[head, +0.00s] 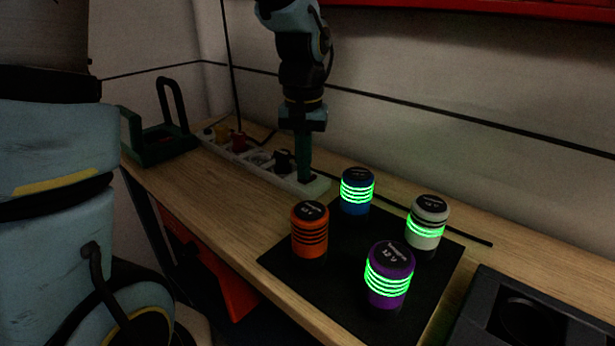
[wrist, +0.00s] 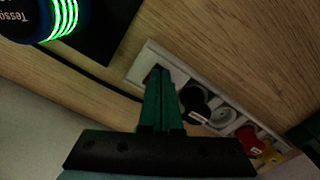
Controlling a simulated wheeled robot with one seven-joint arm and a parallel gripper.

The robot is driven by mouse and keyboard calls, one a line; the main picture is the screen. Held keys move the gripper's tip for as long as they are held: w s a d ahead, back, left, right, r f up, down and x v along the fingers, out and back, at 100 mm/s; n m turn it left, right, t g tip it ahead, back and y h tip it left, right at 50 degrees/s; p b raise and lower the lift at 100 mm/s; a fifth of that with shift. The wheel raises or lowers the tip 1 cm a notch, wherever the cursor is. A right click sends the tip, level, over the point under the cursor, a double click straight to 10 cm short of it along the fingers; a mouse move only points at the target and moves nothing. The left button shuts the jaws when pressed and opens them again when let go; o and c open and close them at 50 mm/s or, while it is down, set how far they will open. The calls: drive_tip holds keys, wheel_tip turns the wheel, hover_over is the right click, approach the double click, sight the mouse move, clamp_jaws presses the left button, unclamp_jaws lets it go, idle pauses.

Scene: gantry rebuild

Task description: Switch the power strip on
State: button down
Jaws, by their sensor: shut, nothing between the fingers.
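The white power strip (head: 262,161) lies along the back of the wooden bench, with several plugs in its sockets. In the wrist view the strip (wrist: 224,117) runs from upper middle to lower right. My gripper (head: 305,176) points down at the strip's near right end. Its green fingers are shut with nothing between them, and they also show in the wrist view (wrist: 158,80). The fingertips are at a dark red switch (wrist: 153,74) at that end of the strip, mostly hidden by the fingers. I cannot tell whether they touch it or which way it is set.
A black mat (head: 340,252) holds orange (head: 309,232), blue (head: 356,192), white (head: 427,224) and purple (head: 388,278) cylinders; all but the orange show lit green rings. A dark green holder (head: 160,140) stands at back left, a black tray (head: 530,315) at front right.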

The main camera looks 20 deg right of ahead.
drive_tip(key=shift+f, duration=0.15)
wheel_tip(320, 180, up, 7)
drive_tip(key=p, duration=0.6)
idle(0.3)
drive_tip(key=a+f+n, duration=0.2)
drive_tip(key=a, duration=1)
drive_tip(key=w+a+f+n+t, duration=0.1)
drive_tip(key=a+n, duration=0.2)
drive_tip(key=a, duration=1)
drive_tip(key=shift+w+f+t, duration=0.15)
drive_tip(key=shift+f+t, duration=0.15)
drive_tip(key=shift+f, duration=0.1)
drive_tip(key=shift+a, duration=0.1)
